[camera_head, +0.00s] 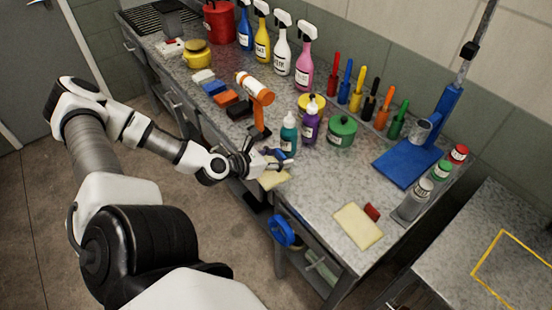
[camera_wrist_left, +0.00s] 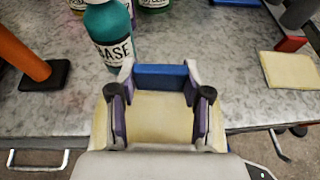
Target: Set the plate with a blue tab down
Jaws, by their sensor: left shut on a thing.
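The cream plate with a blue tab (camera_head: 273,181) is at the front edge of the workbench. My left gripper (camera_head: 279,160) is shut on its blue tab. In the left wrist view the blue tab (camera_wrist_left: 161,77) sits between the two fingertips, and the cream plate (camera_wrist_left: 150,108) lies beneath the fingers, partly hidden by them. I cannot tell whether the plate touches the bench top. A second cream plate (camera_head: 354,227) with a red tab (camera_head: 372,211) lies on the bench to the right. My right gripper is not in view.
A teal bottle (camera_head: 289,133), purple bottle (camera_head: 310,122) and orange tool on a stand (camera_head: 258,104) stand close behind the gripper. A blue stand (camera_head: 410,160) is at the right. Bench top between the plates is clear. A separate table (camera_head: 455,260) bears a yellow outline (camera_head: 490,276).

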